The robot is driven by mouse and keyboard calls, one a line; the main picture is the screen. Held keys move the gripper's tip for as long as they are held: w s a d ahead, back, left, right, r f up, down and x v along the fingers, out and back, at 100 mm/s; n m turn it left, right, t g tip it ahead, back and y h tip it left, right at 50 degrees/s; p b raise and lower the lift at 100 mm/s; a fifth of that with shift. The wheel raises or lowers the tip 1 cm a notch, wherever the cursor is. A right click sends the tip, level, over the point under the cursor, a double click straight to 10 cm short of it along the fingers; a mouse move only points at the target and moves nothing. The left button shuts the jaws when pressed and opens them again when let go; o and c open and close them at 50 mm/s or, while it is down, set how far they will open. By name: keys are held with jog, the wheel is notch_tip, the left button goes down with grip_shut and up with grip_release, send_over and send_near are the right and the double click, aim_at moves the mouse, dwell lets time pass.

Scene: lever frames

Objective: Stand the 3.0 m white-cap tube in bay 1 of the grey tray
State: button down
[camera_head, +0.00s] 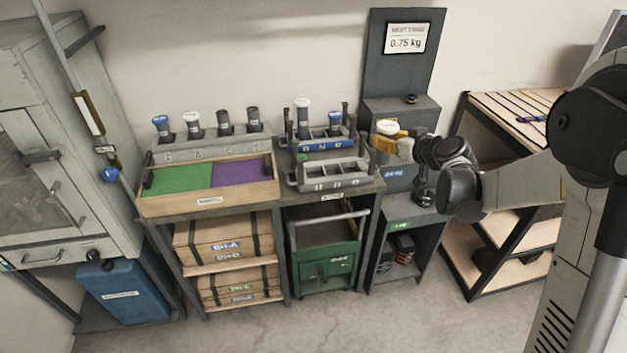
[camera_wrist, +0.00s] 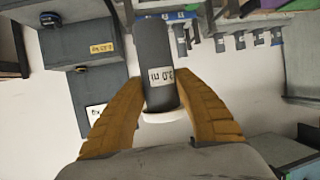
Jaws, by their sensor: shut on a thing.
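My gripper (camera_head: 390,143) is shut on a dark grey tube (camera_wrist: 155,60) with a white cap. Its label reads "3.0 m" in the wrist view, and the cap (camera_wrist: 165,116) sits at the end nearest the wrist. In the head view the white cap (camera_head: 387,127) shows above the yellow fingers, and the tube body is mostly hidden. The yellow fingers (camera_wrist: 160,90) lie on both sides of the tube. The grey tray (camera_head: 330,187) stands on the bench left of my gripper, with a row of bays that look empty; its bay numbers are too small to read surely.
A blue tray (camera_head: 340,147) behind the grey one holds a white-cap and a blue-cap tube. A rack (camera_head: 205,151) of several capped tubes stands behind the green and purple box (camera_head: 205,204). A grey stand (camera_head: 402,85) with a "0.75 kg" display rises behind my gripper.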

jog(key=w+a+f+n+g+y, duration=0.1)
jog(key=w+a+f, duration=0.3)
jog(key=w, duration=0.3)
jog(key=w+a+f+n+y, duration=0.1)
jog(key=w+a+f, duration=0.2)
jog(key=w+a, duration=0.3)
jog(key=shift+s+a+f+b, duration=0.2)
jog(key=shift+a+f+b, duration=1)
jog(key=shift+a+f, duration=0.6)
jog(key=shift+s+a+f+b, duration=0.2)
jog(key=shift+a+f+b, duration=0.95)
jog(key=shift+a+f, duration=0.6)
jog(key=shift+s+a+f+b, duration=0.2)
jog(key=shift+a+f+b, duration=1)
jog(key=shift+a+f, duration=0.55)
jog(key=shift+d+f, duration=0.15)
jog(key=shift+d, duration=0.05)
jog(key=shift+f, duration=0.15)
jog(key=c, duration=1.2)
grip_release()
jog(key=shift+f, duration=0.1)
jog(key=shift+o, duration=1.1)
